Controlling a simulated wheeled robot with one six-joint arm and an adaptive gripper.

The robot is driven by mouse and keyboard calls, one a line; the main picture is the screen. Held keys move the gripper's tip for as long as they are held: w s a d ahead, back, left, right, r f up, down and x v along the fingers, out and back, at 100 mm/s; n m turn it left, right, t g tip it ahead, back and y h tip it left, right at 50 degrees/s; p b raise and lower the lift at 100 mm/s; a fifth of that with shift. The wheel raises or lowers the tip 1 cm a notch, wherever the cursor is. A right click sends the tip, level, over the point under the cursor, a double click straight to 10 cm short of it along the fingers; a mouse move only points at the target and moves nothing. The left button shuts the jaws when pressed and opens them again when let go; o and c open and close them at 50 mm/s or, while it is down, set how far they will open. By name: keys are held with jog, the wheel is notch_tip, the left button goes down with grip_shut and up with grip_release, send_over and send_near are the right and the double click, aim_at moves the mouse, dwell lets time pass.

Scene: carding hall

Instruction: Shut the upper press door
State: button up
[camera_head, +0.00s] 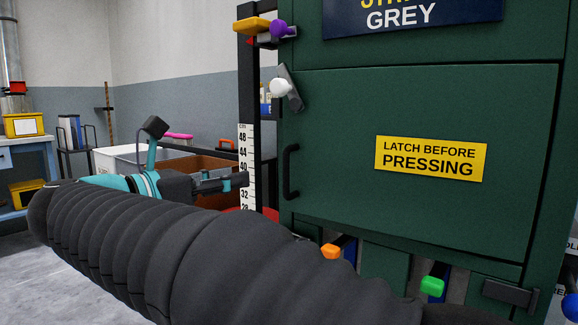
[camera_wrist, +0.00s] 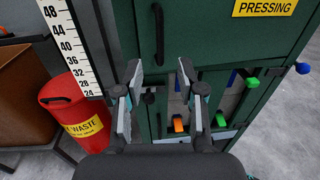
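The upper press door (camera_head: 340,130) is a green panel with a yellow "LATCH BEFORE PRESSING" label and a black upright handle (camera_head: 291,172) at its left edge. It looks flush with the green press, though a small gap cannot be ruled out. A grey latch bar (camera_head: 292,92) with a white knob sits tilted by its upper left corner. My gripper (camera_head: 235,182) is left of the handle, beside the measuring scale. In the wrist view my gripper (camera_wrist: 160,70) is open and empty, with the handle (camera_wrist: 159,35) above, between the fingertips in the picture, apparently not touched.
A black post with a white scale (camera_head: 247,165) stands left of the press. A red waste bin (camera_wrist: 75,115) stands below it. Orange (camera_head: 331,251) and green (camera_head: 432,286) knobs stick out under the door. A purple knob (camera_head: 279,28) is at the top left.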

aim_at(284, 166)
jog(key=p+x, duration=0.1)
jog(key=x, duration=1.2)
jog(key=shift+w+d, duration=0.25)
jog(key=shift+w, duration=0.05)
grip_shut()
